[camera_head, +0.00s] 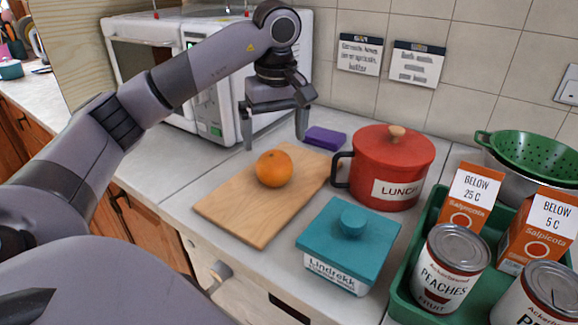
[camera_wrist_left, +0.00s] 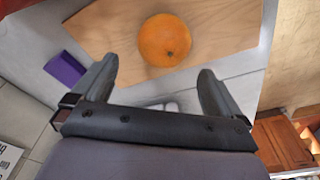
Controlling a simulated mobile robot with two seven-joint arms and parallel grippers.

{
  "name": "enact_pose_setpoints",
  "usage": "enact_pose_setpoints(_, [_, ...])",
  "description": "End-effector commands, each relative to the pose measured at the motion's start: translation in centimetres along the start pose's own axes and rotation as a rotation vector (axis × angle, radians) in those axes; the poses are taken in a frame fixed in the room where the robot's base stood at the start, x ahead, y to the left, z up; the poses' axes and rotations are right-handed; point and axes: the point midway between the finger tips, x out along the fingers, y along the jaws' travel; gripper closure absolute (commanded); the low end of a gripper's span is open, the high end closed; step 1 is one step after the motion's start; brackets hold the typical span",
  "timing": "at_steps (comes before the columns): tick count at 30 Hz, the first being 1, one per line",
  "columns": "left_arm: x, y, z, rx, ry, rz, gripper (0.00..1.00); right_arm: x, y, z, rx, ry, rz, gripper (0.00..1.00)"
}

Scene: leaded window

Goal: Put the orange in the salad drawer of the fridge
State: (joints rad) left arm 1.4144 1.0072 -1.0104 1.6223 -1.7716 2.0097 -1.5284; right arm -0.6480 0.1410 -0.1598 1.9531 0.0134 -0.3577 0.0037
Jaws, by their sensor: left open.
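The orange (camera_head: 274,168) sits on a wooden cutting board (camera_head: 240,215) on the counter. My left gripper (camera_head: 274,141) is open and empty, held above and behind the orange near the microwave. In the left wrist view the orange (camera_wrist_left: 164,40) lies ahead of the fingertips, between their lines and not touched by them. The left wrist view also shows the left gripper's two spread fingers (camera_wrist_left: 157,82). The fridge and its salad drawer are not in view. My right gripper is not in view.
A white microwave (camera_head: 210,75) stands behind the gripper. A purple sponge (camera_head: 325,138), a red lidded pot (camera_head: 390,165) and a teal lidded box (camera_head: 348,245) stand close to the board. A green tray (camera_head: 403,290) with cans and cartons is at right.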

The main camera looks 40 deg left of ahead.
Motion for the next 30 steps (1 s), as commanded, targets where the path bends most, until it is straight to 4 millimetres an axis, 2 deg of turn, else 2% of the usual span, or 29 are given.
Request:
enact_pose_setpoints(8, [2.5,-0.1,0.3,0.0,0.0,-0.003,0.0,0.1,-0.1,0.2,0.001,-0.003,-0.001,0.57])
enact_pose_setpoints(14, [5.3,-0.4,1.4,0.001,-0.001,-0.004,0.0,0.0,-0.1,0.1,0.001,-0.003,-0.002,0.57])
enact_pose_setpoints(18, [6.8,-0.4,1.3,-0.001,0.001,-0.002,0.0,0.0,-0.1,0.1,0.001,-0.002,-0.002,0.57])
enact_pose_setpoints(26, [7.2,-0.3,1.3,-0.001,0.002,-0.001,0.0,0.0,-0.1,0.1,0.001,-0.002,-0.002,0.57])
enact_pose_setpoints(27, [7.2,-0.3,1.3,-0.001,0.001,-0.001,0.06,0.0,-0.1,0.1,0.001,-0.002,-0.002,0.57])
enact_pose_setpoints(29, [7.1,-0.3,1.3,-0.001,0.001,-0.001,0.26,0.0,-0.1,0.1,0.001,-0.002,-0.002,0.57])
enact_pose_setpoints(30, [7.1,-0.3,1.3,0.0,0.001,-0.001,0.39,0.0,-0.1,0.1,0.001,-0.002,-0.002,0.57])
